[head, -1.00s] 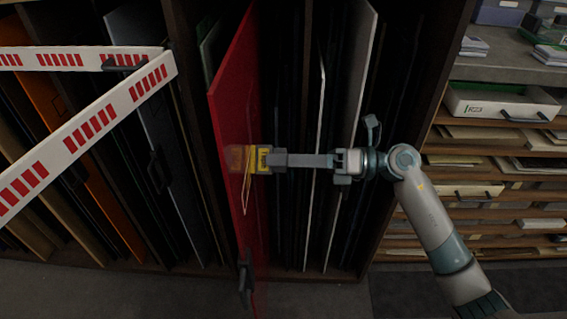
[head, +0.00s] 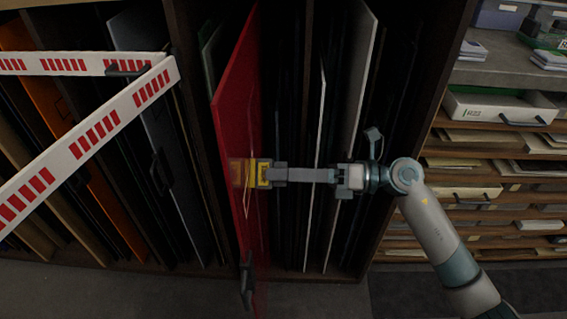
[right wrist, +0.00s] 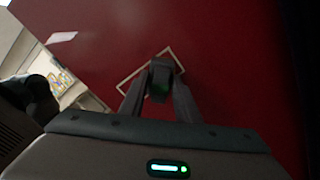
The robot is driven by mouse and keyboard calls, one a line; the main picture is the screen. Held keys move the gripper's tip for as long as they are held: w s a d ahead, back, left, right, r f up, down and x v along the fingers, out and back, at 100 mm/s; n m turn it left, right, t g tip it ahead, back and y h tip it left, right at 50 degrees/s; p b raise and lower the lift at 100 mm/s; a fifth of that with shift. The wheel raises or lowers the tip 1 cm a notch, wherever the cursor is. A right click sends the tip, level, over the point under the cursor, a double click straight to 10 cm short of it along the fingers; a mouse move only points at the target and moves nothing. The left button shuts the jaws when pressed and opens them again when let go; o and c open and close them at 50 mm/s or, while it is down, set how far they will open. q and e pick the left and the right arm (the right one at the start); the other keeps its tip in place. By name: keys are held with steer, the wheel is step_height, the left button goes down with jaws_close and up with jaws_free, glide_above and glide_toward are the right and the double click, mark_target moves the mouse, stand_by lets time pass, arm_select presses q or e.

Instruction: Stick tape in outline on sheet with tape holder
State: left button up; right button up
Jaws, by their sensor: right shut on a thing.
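A red translucent sheet (head: 233,115) stands upright in a rack slot, its broad face toward my right arm. My right gripper (head: 266,173) is shut on a yellow tape holder (head: 262,174) and holds it at the face of the sheet. A pale outline (head: 247,206) shows on the sheet by the holder. In the right wrist view the red sheet (right wrist: 200,40) fills most of the background, and a light rectangular outline (right wrist: 131,78) surrounds the gripper tip (right wrist: 160,85). The fingers partly hide the outline and the holder there. My left gripper is not in view.
A white barrier with red stripes (head: 95,137) juts in at the left, in front of the rack. Other panels (head: 352,90) stand in the slots right of the sheet. Shelves of papers (head: 490,135) are at the right. A dark handle (head: 246,280) is at the sheet's lower edge.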

steer(key=shift+s, duration=0.4)
steer(key=shift+s, duration=0.1)
steer(key=shift+s+p, duration=0.95)
steer(key=shift+s, duration=0.75)
steer(key=shift+s, duration=0.1)
steer(key=shift+s+p, duration=0.75)
steer(key=shift+s, duration=0.95)
steer(key=shift+d, duration=0.1)
steer(key=shift+d+b, duration=1.05)
steer(key=shift+d, duration=1.9)
